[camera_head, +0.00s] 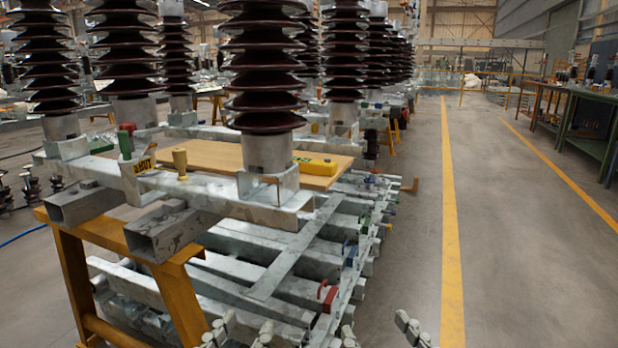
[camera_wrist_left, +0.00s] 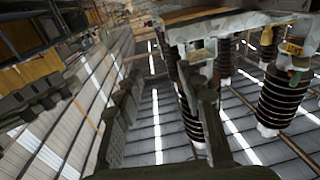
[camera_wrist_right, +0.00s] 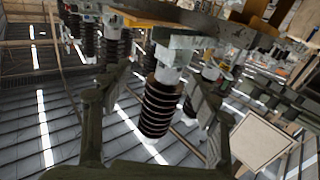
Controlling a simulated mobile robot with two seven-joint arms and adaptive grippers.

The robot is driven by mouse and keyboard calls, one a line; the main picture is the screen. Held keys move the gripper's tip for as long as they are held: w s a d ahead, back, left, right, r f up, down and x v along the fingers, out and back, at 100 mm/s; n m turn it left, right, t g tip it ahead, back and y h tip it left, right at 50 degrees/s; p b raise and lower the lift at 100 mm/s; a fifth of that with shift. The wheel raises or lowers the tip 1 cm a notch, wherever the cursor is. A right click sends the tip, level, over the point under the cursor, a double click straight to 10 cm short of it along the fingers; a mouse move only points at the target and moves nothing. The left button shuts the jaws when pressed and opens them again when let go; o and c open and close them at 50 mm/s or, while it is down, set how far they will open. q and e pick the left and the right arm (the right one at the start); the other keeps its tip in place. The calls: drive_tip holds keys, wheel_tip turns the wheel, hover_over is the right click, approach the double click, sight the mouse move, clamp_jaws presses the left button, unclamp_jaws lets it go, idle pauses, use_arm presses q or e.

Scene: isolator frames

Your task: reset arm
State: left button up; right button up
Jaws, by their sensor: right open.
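My left gripper (camera_head: 242,332) shows at the bottom edge of the head view, with its two fingertips apart. In the left wrist view its fingers (camera_wrist_left: 158,110) stand apart with nothing between them in its grip. My right gripper (camera_head: 380,332) is at the bottom edge too, further right, with its fingertips wide apart. In the right wrist view its fingers (camera_wrist_right: 155,110) are spread and empty; an insulator shows behind them at a distance. Both grippers are low in front of the frame stack, and most of each arm is hidden below the picture.
Galvanised steel beams (camera_head: 270,290) rest beside an orange trestle (camera_head: 80,285). Tall brown ribbed insulators (camera_head: 265,75) stand above. A wooden board (camera_head: 215,157) carries a yellow tool (camera_head: 315,165). Open floor (camera_head: 520,240) lies right, with green workbenches (camera_head: 590,130) beyond.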

use_arm(q)
drive_tip(key=s+a+f+g+y+p, duration=0.1)
drive_tip(key=a+f+g+y+p, duration=0.45)
drive_tip(key=f, duration=1.25)
use_arm(e)
drive_tip(key=s+d+f+g+h, duration=0.15)
drive_tip(key=d+f+g, duration=0.25)
drive_tip(key=f, duration=0.5)
drive_tip(key=d+f+g+h, duration=0.3)
drive_tip(key=d+f, duration=0.1)
drive_tip(key=f, duration=0.5)
use_arm(q)
drive_tip(key=s+a+f+n+g+y+p, duration=0.1)
drive_tip(key=s+a+f+g+p, duration=0.3)
drive_tip(key=s+a+f+g, duration=0.5)
drive_tip(key=s+a+f+n, duration=0.1)
drive_tip(key=s+a, duration=0.1)
drive_tip(key=a, duration=0.1)
drive_tip(key=shift+a+f, duration=0.2)
drive_tip(key=shift+f, duration=0.05)
use_arm(e)
drive_tip(key=s+d+f+m+g+h, duration=0.2)
drive_tip(key=s+d+f+g, duration=0.5)
drive_tip(key=s+d+f, duration=0.2)
drive_tip(key=shift+s+d+f, duration=0.3)
drive_tip(key=shift+s+f, duration=0.35)
drive_tip(key=shift+s, duration=0.2)
